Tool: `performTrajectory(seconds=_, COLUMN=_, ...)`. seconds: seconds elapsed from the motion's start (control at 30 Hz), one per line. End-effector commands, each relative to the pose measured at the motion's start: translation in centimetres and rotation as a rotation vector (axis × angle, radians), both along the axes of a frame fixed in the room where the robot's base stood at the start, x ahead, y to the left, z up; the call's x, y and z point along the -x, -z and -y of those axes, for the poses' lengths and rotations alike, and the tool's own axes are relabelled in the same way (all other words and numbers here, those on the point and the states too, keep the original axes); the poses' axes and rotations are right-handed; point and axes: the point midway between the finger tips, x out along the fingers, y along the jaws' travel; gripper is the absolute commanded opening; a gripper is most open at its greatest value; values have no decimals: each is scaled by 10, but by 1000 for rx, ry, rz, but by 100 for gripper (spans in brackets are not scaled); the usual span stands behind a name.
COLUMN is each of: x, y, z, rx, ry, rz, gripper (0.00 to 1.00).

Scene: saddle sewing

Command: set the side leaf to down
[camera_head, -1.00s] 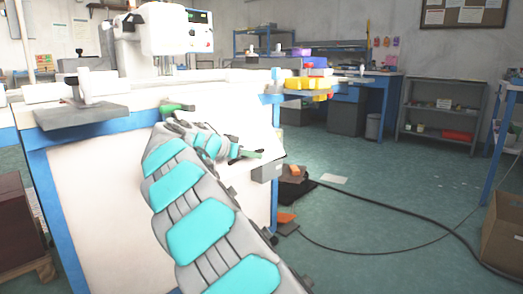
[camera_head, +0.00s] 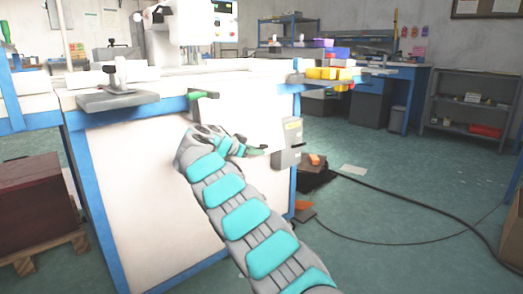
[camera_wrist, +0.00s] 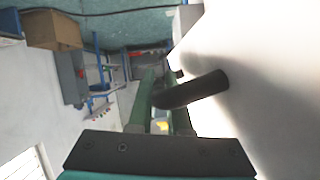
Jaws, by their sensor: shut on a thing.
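A broad white panel (camera_head: 150,190) faces me below the worktable top (camera_head: 170,84); whether it is the side leaf I cannot tell. In the wrist view a white surface (camera_wrist: 275,90) fills the right side, and a dark rod-shaped handle (camera_wrist: 195,91) sticks out from it. My gripper (camera_wrist: 162,98) has green fingers and is shut on this handle. In the head view my gripper (camera_head: 255,150) is in front of the white panel, left of a grey box (camera_head: 290,140); the handle is hidden there. A green and black fitting (camera_head: 203,94) sits under the table edge.
A grey plate (camera_head: 115,101) juts from the table edge. A dark red box (camera_head: 40,195) on a pallet stands at the left. A black cable (camera_head: 420,206) crosses the floor at the right. The floor between has free room.

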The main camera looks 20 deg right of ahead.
Motion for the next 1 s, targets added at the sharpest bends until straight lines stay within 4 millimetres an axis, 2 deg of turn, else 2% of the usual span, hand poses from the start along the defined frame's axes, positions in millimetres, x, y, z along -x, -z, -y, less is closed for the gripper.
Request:
performTrajectory(seconds=0.5, x=-47, y=16, z=-11, rx=-53, ry=-2, rz=164, gripper=0)
performTrajectory(seconds=1.0, x=-67, y=18, z=-16, rx=-76, ry=-1, rz=244, gripper=0)
